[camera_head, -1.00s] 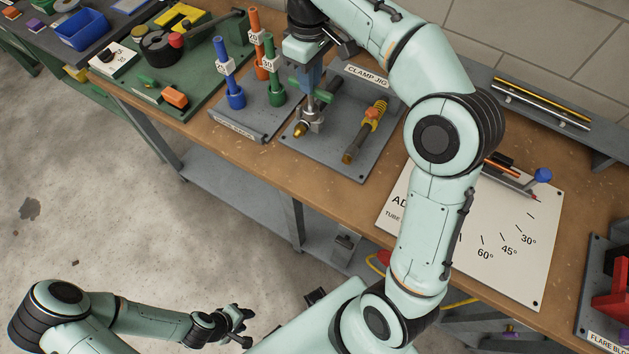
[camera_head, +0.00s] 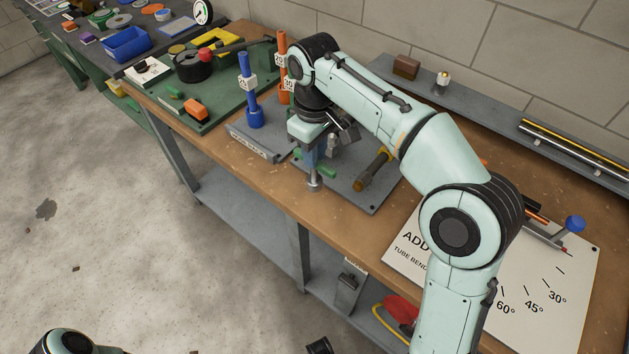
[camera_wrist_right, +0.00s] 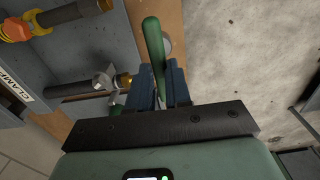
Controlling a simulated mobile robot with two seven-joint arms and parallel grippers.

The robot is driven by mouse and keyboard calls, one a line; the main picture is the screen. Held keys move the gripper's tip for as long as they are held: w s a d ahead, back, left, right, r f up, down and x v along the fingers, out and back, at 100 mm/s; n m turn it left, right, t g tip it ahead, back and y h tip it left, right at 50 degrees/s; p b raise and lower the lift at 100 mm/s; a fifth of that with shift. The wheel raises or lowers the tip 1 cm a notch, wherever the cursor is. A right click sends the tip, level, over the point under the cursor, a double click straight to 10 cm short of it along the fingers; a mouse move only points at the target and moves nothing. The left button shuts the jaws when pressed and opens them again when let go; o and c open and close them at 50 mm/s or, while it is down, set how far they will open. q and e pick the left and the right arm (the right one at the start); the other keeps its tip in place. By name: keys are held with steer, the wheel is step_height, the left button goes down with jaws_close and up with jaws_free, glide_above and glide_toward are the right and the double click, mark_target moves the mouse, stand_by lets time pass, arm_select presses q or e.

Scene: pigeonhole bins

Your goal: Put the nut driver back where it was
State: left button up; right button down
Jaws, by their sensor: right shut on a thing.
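My right gripper (camera_head: 315,158) is shut on the nut driver (camera_head: 326,171), which has a green cross handle. Its grey shaft (camera_head: 314,183) points down, with the end near the front edge of the clamp jig plate (camera_head: 372,203); I cannot tell whether it touches anything. In the right wrist view the green handle (camera_wrist_right: 153,55) crosses between the blue fingers (camera_wrist_right: 164,88), with a round silver end (camera_wrist_right: 167,46) behind it. The clamp with a brass-coloured piece (camera_wrist_right: 122,81) lies beside the driver, apart from it. My left gripper is out of view.
A grey rack (camera_head: 252,143) holds upright blue (camera_head: 250,90) and orange (camera_head: 282,60) tools; my arm hides its right part. A yellow-fitted pipe (camera_head: 373,170) lies on the jig. A white angle board (camera_head: 570,270) is at right. The wooden bench's front strip (camera_head: 285,190) is clear.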

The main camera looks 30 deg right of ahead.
mark_target(314, 179)
step_height(314, 179, down, 7)
steer(key=shift+f+b, duration=0.2)
steer(key=shift+b, duration=0.55)
steer(key=shift+f, duration=0.1)
steer(key=c, duration=1.1)
jaws_free()
steer(key=shift+f, duration=0.1)
steer(key=shift+o, duration=0.2)
step_height(314, 179, up, 12)
steer(key=p, duration=0.3)
steer(key=shift+r, duration=0.2)
